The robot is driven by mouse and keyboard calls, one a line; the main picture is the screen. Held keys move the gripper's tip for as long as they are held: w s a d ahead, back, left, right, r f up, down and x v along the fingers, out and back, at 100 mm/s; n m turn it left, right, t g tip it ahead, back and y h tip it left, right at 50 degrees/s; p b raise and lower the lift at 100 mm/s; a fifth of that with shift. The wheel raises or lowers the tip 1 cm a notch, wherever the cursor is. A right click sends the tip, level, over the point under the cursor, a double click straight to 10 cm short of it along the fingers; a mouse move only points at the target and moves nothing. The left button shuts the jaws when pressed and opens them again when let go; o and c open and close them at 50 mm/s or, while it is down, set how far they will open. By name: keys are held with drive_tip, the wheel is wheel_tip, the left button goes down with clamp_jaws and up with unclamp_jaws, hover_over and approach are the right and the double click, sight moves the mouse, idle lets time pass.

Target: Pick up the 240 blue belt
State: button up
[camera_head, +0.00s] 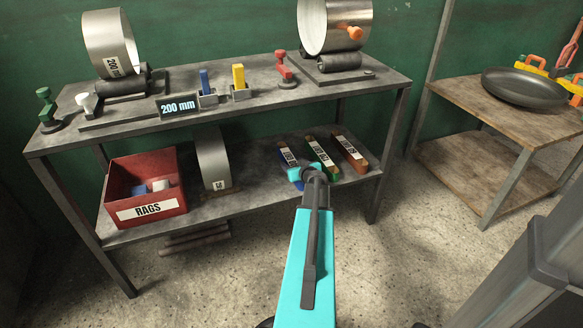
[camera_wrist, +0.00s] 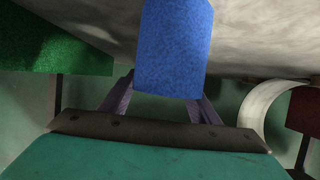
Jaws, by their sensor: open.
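The blue belt (camera_head: 287,157) lies on the lower shelf, at the left of a row of three belts with white labels. My teal arm covers part of it, and its label is too small to read surely. In the wrist view the blue belt (camera_wrist: 173,45) shows large at the top middle. My gripper (camera_wrist: 160,97) is open, with one dark finger on each side of the blue belt's end; I cannot tell whether they touch it. In the head view my gripper (camera_head: 300,173) is at the belt's near end.
The green belt (camera_head: 322,152) and the brown belt (camera_head: 350,153) lie to the right. The grey ring belt (camera_head: 213,158) and red RAGS bin (camera_head: 145,187) stand to the left. The upper shelf (camera_head: 235,115) overhangs from above. A wooden side table (camera_head: 470,100) stands at right.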

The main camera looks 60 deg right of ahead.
sight(291, 160)
drive_tip(key=shift+b+x, duration=0.8)
drive_tip(key=shift+x, duration=0.95)
drive_tip(key=shift+s+f, duration=0.1)
drive_tip(key=shift+c, duration=0.2)
drive_tip(key=c, duration=1.2)
drive_tip(key=shift+c, duration=0.2)
drive_tip(key=shift+r+p, duration=1.55)
drive_tip(key=shift+r, duration=0.3)
drive_tip(key=s+a+p, duration=0.1)
drive_tip(key=s, duration=0.4)
drive_tip(key=s+a+r+p, duration=0.1)
drive_tip(key=s+a+p, duration=0.1)
drive_tip(key=s, duration=0.3)
drive_tip(key=s+a+p, duration=0.1)
drive_tip(key=s, duration=0.4)
drive_tip(key=shift+s+a+r+p, duration=0.15)
drive_tip(key=shift+s+r+p, duration=0.05)
drive_tip(key=shift+p, duration=0.2)
